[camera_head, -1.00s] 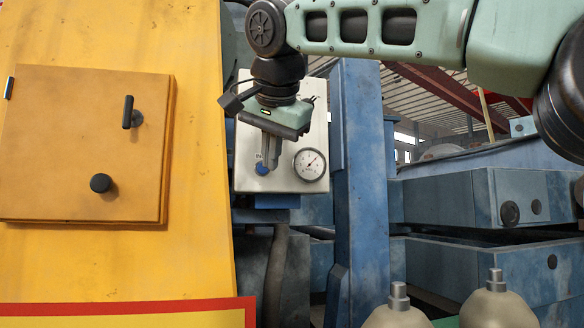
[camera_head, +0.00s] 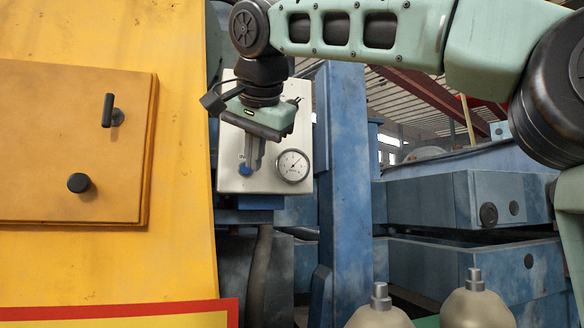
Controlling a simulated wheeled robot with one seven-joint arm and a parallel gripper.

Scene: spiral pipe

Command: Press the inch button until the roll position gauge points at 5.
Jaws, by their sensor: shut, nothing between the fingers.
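The white control panel (camera_head: 300,119) stands behind my gripper. Its round roll position gauge (camera_head: 292,165) sits at the lower right of the panel, with a thin needle slanting to the upper right; the numbers are too small to read. The blue inch button (camera_head: 244,169) is at the lower left of the panel. My gripper (camera_head: 249,164) is shut and empty, pointing down in front of the panel, with its fingertips at or just beside the button. I cannot tell whether they touch it or press it.
A yellow cabinet with a door (camera_head: 72,143) and dark handles fills the left. A blue post (camera_head: 344,170) stands right of the panel, with blue machine housings (camera_head: 430,195) beyond. Two beige bottle-like objects with metal tops (camera_head: 380,312) are at the bottom right.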

